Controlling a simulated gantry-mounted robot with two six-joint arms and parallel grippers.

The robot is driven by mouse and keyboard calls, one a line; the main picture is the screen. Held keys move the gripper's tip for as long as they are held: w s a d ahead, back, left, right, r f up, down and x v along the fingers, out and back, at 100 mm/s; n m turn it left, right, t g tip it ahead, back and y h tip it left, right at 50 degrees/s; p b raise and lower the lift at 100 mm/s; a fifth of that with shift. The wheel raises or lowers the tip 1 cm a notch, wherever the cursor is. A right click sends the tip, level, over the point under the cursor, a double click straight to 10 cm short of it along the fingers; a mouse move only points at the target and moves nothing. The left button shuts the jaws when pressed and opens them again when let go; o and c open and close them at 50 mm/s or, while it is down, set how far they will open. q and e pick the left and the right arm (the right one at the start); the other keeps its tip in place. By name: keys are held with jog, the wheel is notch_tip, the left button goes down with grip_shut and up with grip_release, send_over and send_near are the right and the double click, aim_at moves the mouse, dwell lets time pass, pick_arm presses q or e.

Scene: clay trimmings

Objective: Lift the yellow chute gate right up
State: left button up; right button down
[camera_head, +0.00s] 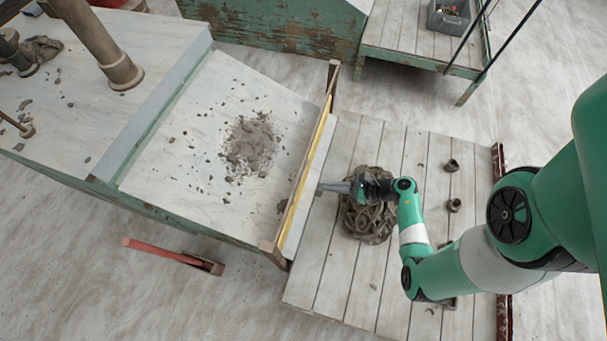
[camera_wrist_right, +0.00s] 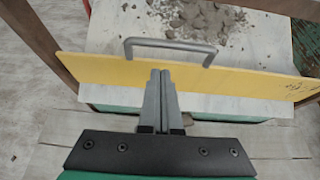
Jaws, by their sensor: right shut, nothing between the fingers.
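The yellow chute gate (camera_head: 306,167) stands across the lower end of the white chute (camera_head: 185,154), between two brown posts. In the right wrist view the gate is a wide yellow board (camera_wrist_right: 225,79) with a grey bar handle (camera_wrist_right: 170,43) on its upper edge. My right gripper (camera_head: 322,188) is in front of the gate on the platform side. In the right wrist view its fingers (camera_wrist_right: 160,75) are together and empty, with the tips just below the handle in the picture. I cannot tell whether they touch the gate. My left gripper is not in view.
Clay trimmings (camera_head: 250,145) lie on the chute behind the gate. Small brown pots (camera_head: 453,205) stand farther right. A red-handled tool (camera_head: 165,252) is at lower left.

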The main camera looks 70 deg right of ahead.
jog(key=b+x, duration=0.4)
jog(key=x, duration=0.6)
jog(key=shift+d, duration=0.45)
jog(key=shift+r, duration=0.15)
notch_tip(320, 180, up, 5)
jog(key=p, duration=0.4)
jog(key=shift+f+p, duration=0.2)
jog(key=shift+p, duration=0.1)
